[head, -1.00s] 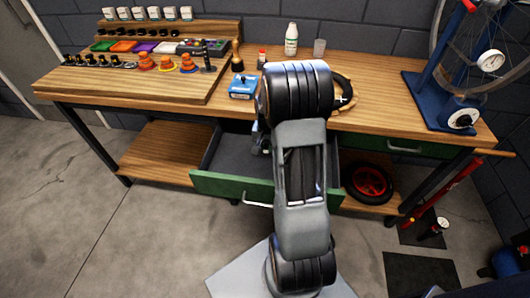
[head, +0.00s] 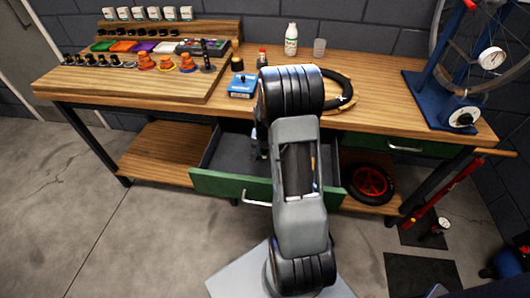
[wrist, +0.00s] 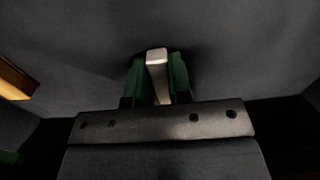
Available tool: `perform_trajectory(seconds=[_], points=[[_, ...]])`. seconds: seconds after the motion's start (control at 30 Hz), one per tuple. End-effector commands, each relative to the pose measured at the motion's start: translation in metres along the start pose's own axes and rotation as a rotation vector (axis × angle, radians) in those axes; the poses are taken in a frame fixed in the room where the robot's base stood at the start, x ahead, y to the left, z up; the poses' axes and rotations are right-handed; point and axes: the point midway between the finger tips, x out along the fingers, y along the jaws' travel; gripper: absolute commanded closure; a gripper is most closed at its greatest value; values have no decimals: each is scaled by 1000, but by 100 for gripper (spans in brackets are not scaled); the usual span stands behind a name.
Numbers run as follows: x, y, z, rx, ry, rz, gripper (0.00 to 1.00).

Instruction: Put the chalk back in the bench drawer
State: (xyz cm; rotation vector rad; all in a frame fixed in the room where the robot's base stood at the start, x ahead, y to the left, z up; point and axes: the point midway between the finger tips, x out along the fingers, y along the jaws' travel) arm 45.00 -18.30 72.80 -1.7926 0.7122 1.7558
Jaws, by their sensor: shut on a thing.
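The chalk, a pale rectangular stick (wrist: 156,66), is held between the green fingertips of my gripper (wrist: 157,80) in the wrist view. My gripper is shut on it, and the dark grey drawer floor fills the picture behind. I cannot tell whether the chalk touches the floor. In the head view the green-fronted bench drawer (head: 225,187) is pulled open below the bench top. The visible left part of the drawer looks empty.
A second green drawer front (head: 385,145) is shut at the right. A red-rimmed wheel (head: 369,183) lies on the lower shelf.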

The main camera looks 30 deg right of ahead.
Motion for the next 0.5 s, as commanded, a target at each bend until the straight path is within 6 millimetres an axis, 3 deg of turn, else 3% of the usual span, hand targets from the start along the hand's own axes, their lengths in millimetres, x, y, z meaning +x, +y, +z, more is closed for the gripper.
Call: perform_trajectory(seconds=[0.03, 0.17, 0.2, 0.5], points=[[10, 1, 4, 0, -12, 4, 100], [12, 1, 5, 0, -17, 5, 100], [13, 2, 6, 0, -18, 5, 80], [14, 3, 6, 1, -19, 7, 55]])
